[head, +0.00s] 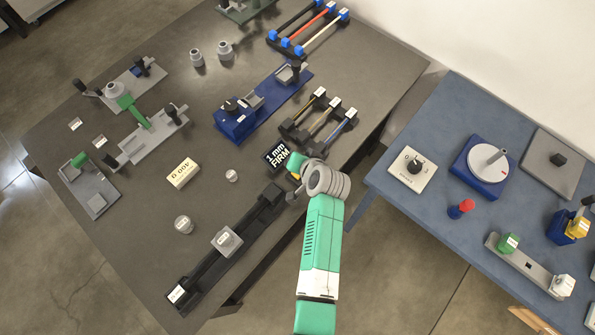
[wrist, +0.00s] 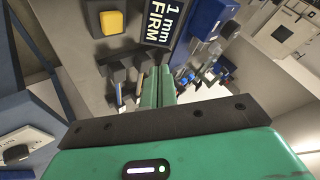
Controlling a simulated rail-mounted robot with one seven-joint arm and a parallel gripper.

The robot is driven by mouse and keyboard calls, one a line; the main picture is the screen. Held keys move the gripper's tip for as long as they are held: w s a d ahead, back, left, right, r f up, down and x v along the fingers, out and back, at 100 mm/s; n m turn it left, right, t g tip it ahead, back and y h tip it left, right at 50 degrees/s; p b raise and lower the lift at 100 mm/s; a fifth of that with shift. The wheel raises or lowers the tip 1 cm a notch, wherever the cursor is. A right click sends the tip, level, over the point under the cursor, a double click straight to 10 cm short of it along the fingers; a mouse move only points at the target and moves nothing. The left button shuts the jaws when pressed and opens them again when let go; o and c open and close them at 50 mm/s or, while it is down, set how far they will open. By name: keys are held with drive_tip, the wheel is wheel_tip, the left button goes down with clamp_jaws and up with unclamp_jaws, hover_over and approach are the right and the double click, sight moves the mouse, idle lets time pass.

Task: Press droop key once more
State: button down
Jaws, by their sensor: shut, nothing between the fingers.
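A yellow square key (wrist: 111,22) on a dark base shows in the wrist view, beside the black display (wrist: 163,20) that reads "1 mm FIRM". The key seems to show in the head view as a small orange-yellow patch (head: 295,177), partly covered by my wrist. The display (head: 277,155) lies just left of my gripper (head: 297,160) there. My green fingers (wrist: 164,76) are shut together and empty. In the wrist view their tips are below and to the right of the key, apart from it in the picture; their height above the table cannot be told.
Cable sample racks (head: 319,114) stand close above and right of my gripper. A long black rail fixture (head: 205,265) with a grey block (head: 226,241) runs to the lower left. A blue side table (head: 440,150) is on the right. A "400 g" block (head: 183,172) lies left.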

wheel_tip(320, 180, down, 8)
drive_tip(key=b, duration=0.7)
drive_tip(key=shift+f, duration=0.15)
drive_tip(key=shift+f, duration=0.1)
idle(1.3)
drive_tip(key=shift+f+b, duration=0.3)
drive_tip(key=shift+f, duration=0.05)
